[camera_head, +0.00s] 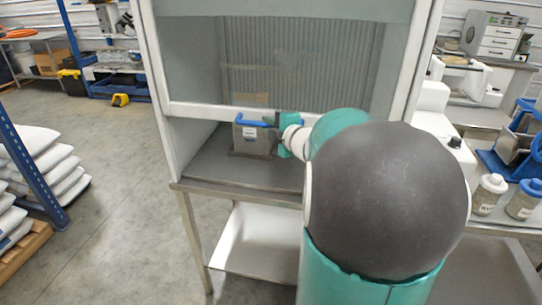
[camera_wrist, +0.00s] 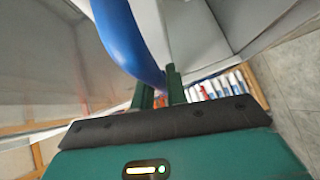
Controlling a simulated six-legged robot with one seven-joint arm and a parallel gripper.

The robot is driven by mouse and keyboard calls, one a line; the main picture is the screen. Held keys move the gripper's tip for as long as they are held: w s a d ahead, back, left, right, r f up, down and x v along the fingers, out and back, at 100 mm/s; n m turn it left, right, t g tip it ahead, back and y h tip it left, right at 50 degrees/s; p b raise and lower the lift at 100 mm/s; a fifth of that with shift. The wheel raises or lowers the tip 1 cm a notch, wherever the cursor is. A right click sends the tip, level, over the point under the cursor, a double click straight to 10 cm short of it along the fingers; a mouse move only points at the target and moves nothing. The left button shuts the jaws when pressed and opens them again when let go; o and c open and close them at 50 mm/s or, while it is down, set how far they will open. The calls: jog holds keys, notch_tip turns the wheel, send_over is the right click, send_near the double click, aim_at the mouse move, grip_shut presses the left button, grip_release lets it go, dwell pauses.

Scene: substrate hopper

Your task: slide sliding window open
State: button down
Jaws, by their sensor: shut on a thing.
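The sliding window (camera_head: 300,55) is a clear pane in the front of a white cabinet, with a white bar (camera_head: 205,110) along its lower edge. There is an open gap between this bar and the cabinet floor. A blue curved handle (camera_head: 250,122) shows just under the bar. My green gripper (camera_head: 280,122) is shut on the handle at its right part. In the wrist view, the handle (camera_wrist: 128,40) comes down between the two dark green fingers of my gripper (camera_wrist: 160,88). My arm hides the right part of the bar and opening.
A grey box (camera_head: 254,142) with a white label stands on the cabinet floor behind the handle. My arm covers much of the right side. Bottles (camera_head: 488,193) stand on a bench at right. Stacked sacks (camera_head: 45,165) lie at left; the floor between is clear.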

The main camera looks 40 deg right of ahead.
send_near(257, 38)
jog(key=w, duration=0.4)
jog(key=shift+w+d+f, duration=0.1)
jog(key=shift+d+f, duration=0.05)
jog(key=shift+f, duration=0.1)
jog(key=c, duration=1.4)
grip_release()
jog(key=shift+w+d+f, duration=0.1)
jog(key=shift+w+f, duration=0.05)
jog(key=s+a+r, duration=0.1)
jog(key=s+r, duration=0.1)
jog(key=s, duration=1.2)
jog(key=shift+a, duration=0.35)
